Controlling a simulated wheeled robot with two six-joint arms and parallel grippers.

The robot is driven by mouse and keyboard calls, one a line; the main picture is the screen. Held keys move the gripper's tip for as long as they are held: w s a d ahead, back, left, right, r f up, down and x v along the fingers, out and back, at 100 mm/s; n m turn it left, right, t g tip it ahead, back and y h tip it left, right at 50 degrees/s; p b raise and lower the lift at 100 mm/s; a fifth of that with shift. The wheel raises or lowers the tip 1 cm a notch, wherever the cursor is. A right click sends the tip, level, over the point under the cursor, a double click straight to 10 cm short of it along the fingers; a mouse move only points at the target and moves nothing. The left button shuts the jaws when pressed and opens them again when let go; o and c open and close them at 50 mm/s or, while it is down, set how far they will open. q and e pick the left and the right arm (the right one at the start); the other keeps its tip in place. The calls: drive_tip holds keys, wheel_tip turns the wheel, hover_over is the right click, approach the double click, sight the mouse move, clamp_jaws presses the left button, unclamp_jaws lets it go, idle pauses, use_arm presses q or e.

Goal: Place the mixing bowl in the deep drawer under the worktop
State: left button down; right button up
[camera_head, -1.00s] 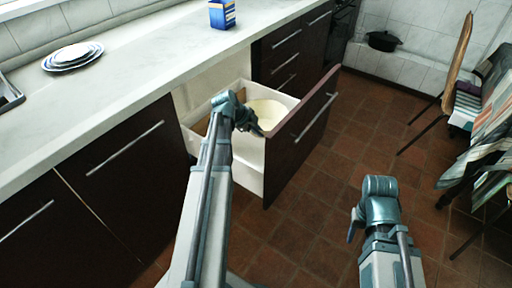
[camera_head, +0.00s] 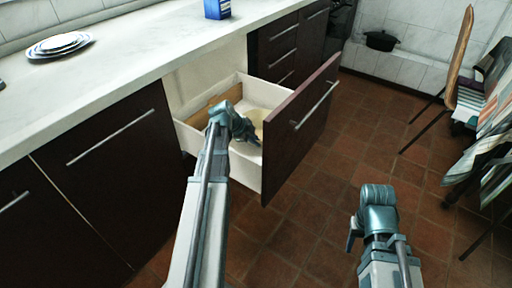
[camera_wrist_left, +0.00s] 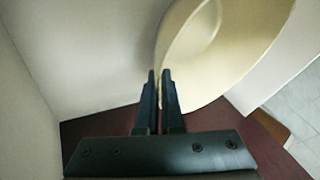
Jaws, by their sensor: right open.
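The cream mixing bowl (camera_head: 258,121) is inside the open deep drawer (camera_head: 188,139) under the worktop, partly hidden behind my left gripper (camera_head: 250,136). In the left wrist view the bowl (camera_wrist_left: 212,50) fills the upper right, looking tilted. My left gripper (camera_wrist_left: 159,75) has its fingers close together with the bowl's rim between them. I cannot tell whether the bowl touches the drawer floor. My right gripper (camera_head: 354,233) is open and empty, over the tiled floor to the right of the drawer.
The drawer's dark front (camera_head: 298,127) stands out into the room. The pale worktop (camera_head: 130,55) holds stacked plates (camera_head: 58,44) and a blue box (camera_head: 217,9). A black pot (camera_head: 381,41) is at the back. A wooden chair (camera_head: 458,60) stands right. The floor between is clear.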

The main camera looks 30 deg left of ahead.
use_arm(q)
drive_tip(key=shift+f, duration=0.25)
drive_tip(key=shift+f, duration=0.15)
drive_tip(key=c, duration=1.1)
unclamp_jaws()
drive_tip(key=shift+o, duration=0.2)
drive_tip(key=shift+s+r+p, duration=0.1)
drive_tip(key=shift+r+p, duration=0.25)
drive_tip(key=shift+r, duration=0.1)
drive_tip(key=p+v, duration=0.9)
drive_tip(key=v, duration=0.2)
drive_tip(key=shift+s+r, duration=0.15)
